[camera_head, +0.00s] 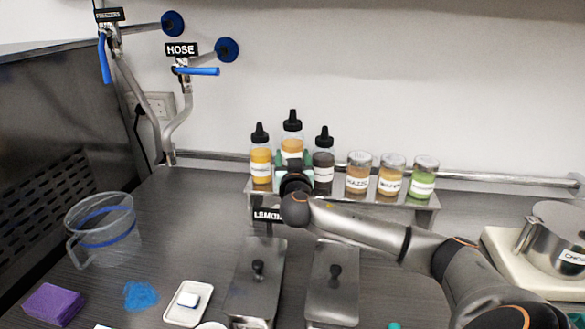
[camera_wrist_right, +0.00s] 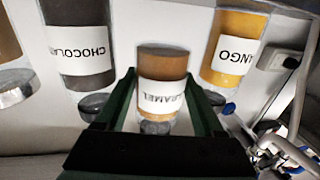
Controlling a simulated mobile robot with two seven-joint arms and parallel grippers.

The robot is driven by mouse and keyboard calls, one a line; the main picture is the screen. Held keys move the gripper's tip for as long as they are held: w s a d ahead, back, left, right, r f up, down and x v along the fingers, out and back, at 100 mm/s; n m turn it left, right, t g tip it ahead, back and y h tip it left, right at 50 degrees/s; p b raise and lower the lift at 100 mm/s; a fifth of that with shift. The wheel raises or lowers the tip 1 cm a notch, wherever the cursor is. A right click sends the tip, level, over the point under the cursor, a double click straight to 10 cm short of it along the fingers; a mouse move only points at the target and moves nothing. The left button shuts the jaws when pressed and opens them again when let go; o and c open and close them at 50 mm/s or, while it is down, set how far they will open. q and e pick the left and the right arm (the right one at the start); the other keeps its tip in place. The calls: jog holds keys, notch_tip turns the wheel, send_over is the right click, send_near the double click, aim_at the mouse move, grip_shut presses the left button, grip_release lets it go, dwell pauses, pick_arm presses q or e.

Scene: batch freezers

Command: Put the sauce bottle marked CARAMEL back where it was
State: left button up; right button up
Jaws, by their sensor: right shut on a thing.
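The CARAMEL bottle (camera_head: 292,144) has a black cap and a brown-orange body with a white label. My right gripper (camera_head: 293,160) is shut on it at the rack; the arm hides its lower part. Its cap stands higher than those of the MANGO bottle (camera_head: 260,158) on its left and the CHOCOLATE bottle (camera_head: 323,160) on its right, so it looks raised. In the right wrist view, the CARAMEL bottle (camera_wrist_right: 162,68) sits between my green fingers, its label upside down. My left gripper is not in view.
The steel rack (camera_head: 420,203) also holds several jars, including a green one (camera_head: 423,180). Two lidded steel pans (camera_head: 331,290) lie in front. A clear jug (camera_head: 103,232), purple sponge (camera_head: 52,303) and white tray (camera_head: 187,304) are at left. A pot (camera_head: 555,238) stands at right.

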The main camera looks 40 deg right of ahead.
jog(key=f, duration=0.2)
jog(key=w+f, duration=0.1)
jog(key=shift+d, duration=0.3)
jog(key=shift+s+f, duration=0.1)
jog(key=shift+f, duration=0.3)
jog(key=shift+f, duration=0.1)
jog(key=shift+f, duration=0.15)
jog(key=o, duration=1.5)
jog(key=shift+o, duration=0.2)
